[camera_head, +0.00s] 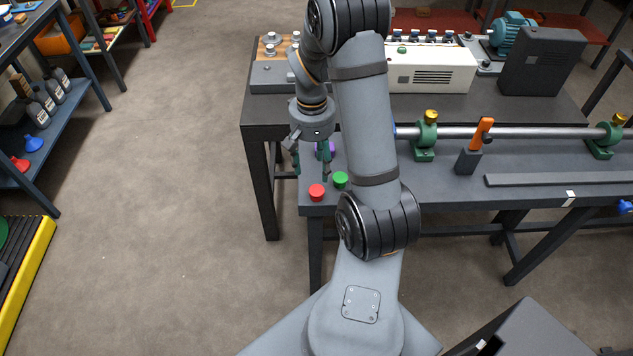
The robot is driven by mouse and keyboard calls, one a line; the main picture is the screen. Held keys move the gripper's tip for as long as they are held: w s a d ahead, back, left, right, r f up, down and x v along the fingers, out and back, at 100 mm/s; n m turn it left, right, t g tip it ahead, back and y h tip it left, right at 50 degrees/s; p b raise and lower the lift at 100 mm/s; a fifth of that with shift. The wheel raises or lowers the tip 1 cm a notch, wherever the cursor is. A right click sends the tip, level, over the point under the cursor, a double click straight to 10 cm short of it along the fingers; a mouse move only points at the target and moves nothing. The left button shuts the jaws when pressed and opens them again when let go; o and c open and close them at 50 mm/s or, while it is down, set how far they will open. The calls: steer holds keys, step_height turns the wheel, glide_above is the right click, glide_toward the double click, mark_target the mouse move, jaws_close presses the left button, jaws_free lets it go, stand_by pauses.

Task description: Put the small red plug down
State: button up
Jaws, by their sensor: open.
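The small red plug (317,192) stands on the grey workbench (450,184), near its front left corner. A green plug (340,180) stands just right of and behind it. A purple piece (325,150) shows partly hidden behind my gripper. My gripper (311,176) is open, pointing down, with its fingers apart above and behind the red plug. I see nothing between the fingers that is clearly held. The gripper looks apart from the red plug.
A steel shaft (510,133) in green bearing blocks lies along the bench. An orange-handled tool (482,133) stands in a dark holder. A white control box (432,68) and a teal motor (511,33) stand behind. A flat grey bar (560,180) lies along the front right.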

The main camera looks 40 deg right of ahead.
step_height(320, 180, down, 3)
steer(key=d+n+b, duration=0.1)
steer(key=n, duration=0.7)
glide_above(317, 190)
steer(key=f, duration=0.4)
steer(key=shift+w, duration=0.35)
steer(key=shift+s+f+p, duration=0.25)
steer(key=shift+f+p, duration=0.25)
steer(key=shift+f, duration=0.35)
steer(key=shift+f+p, duration=0.55)
steer(key=shift+f, duration=1.55)
steer(key=shift+c, duration=1.2)
steer(key=c, duration=0.7)
steer(key=shift+c, duration=0.4)
steer(key=shift+r, duration=0.2)
